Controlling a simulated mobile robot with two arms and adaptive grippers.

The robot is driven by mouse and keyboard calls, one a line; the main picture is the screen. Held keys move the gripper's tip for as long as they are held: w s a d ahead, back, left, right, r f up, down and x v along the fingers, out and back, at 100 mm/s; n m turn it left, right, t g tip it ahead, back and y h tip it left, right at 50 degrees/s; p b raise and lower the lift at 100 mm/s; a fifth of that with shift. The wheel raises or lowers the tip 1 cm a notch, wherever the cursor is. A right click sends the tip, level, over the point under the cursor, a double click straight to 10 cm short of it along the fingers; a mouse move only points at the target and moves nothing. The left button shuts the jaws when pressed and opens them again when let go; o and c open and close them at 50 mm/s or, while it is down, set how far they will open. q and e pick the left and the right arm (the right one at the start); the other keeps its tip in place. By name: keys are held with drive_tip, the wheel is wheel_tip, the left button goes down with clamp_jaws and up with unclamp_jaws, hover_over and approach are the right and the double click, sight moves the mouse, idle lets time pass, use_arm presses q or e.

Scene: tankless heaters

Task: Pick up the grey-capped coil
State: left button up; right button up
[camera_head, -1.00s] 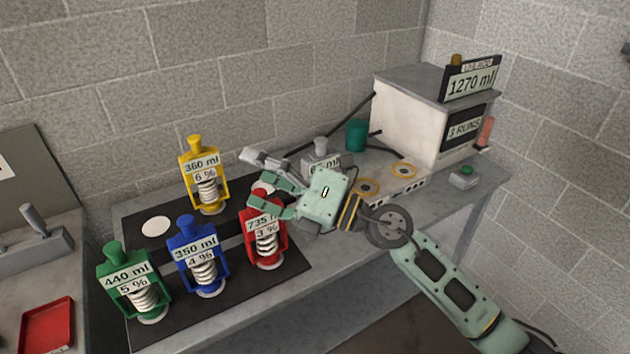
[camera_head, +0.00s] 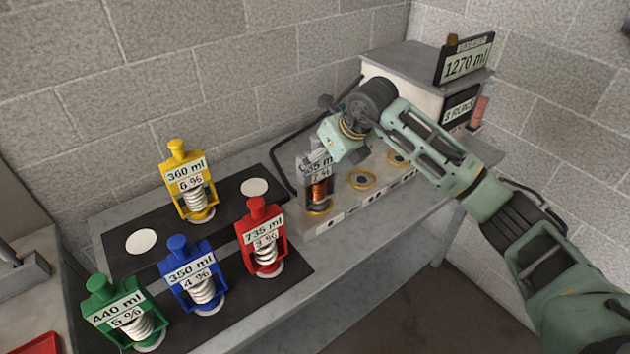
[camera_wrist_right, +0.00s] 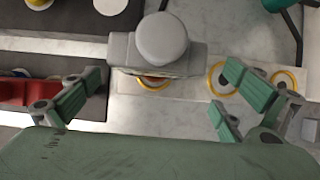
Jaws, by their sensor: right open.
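The grey-capped coil (camera_head: 318,185) stands upright in a ring at the left end of the grey rail on the bench, with copper windings and a partly hidden label. In the right wrist view its grey cap (camera_wrist_right: 160,40) is at the top centre, just beyond and between the fingers. My right gripper (camera_wrist_right: 155,100) is open and empty. In the head view my right arm reaches in from the right and its wrist is beside and above the coil, hiding the fingers. My left gripper is not in view.
Red (camera_head: 262,238), blue (camera_head: 195,275), green (camera_head: 125,315) and yellow (camera_head: 188,182) coils stand on dark mats to the left. Two white discs there are bare. Gold rings (camera_head: 361,179) on the rail are empty. A white heater box (camera_head: 415,85) stands behind my arm.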

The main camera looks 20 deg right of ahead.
sight(317, 167)
drive_tip(key=shift+w+a+f+p, duration=0.45)
drive_tip(key=shift+f+p, duration=0.1)
drive_tip(key=shift+p, duration=0.15)
drive_tip(key=x, duration=0.2)
drive_tip(key=shift+w+a+f+p, duration=0.2)
drive_tip(key=shift+w+f+p, duration=0.1)
drive_tip(key=shift+w, duration=0.1)
drive_tip(key=shift+w+f, duration=0.15)
drive_tip(key=shift+f, duration=0.1)
drive_tip(key=c, duration=2.1)
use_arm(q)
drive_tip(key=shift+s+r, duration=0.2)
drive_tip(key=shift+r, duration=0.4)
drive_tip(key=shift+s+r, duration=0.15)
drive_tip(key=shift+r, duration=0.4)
use_arm(e)
drive_tip(key=shift+r, duration=0.15)
